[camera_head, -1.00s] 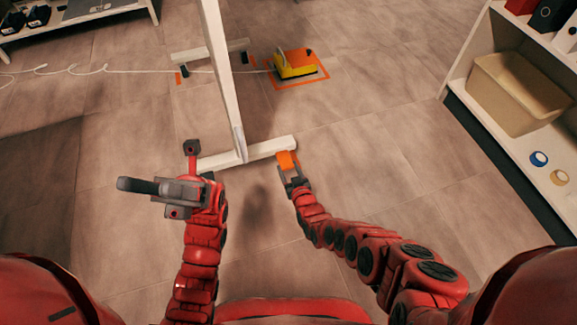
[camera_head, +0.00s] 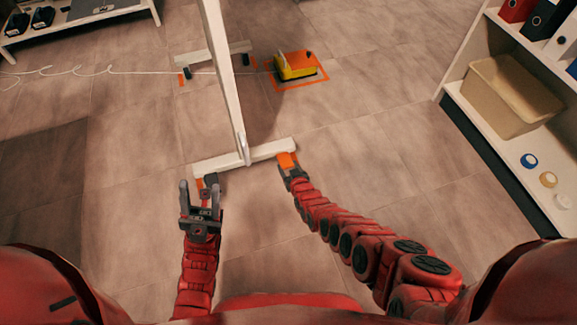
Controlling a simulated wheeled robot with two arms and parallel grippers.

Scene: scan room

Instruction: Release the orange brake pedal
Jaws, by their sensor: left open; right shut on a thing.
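The orange brake pedal (camera_head: 287,160) sits at the right end of the white foot bar (camera_head: 262,151) of a stand. My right gripper (camera_head: 291,170) is shut on this pedal at its near side and covers part of it. A small orange patch (camera_head: 199,183) shows at the left end of the same bar, mostly hidden by my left gripper; I cannot tell its full shape. My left gripper (camera_head: 199,192) is open, with its fingers pointing forward, just in front of that left end.
The white post (camera_head: 222,75) of the stand rises between my arms. A far foot bar (camera_head: 208,55) lies behind it. A yellow device (camera_head: 295,65) stands within orange floor markings. A white shelf (camera_head: 520,150) with a tan bin (camera_head: 510,95) stands at the right. The floor between is clear.

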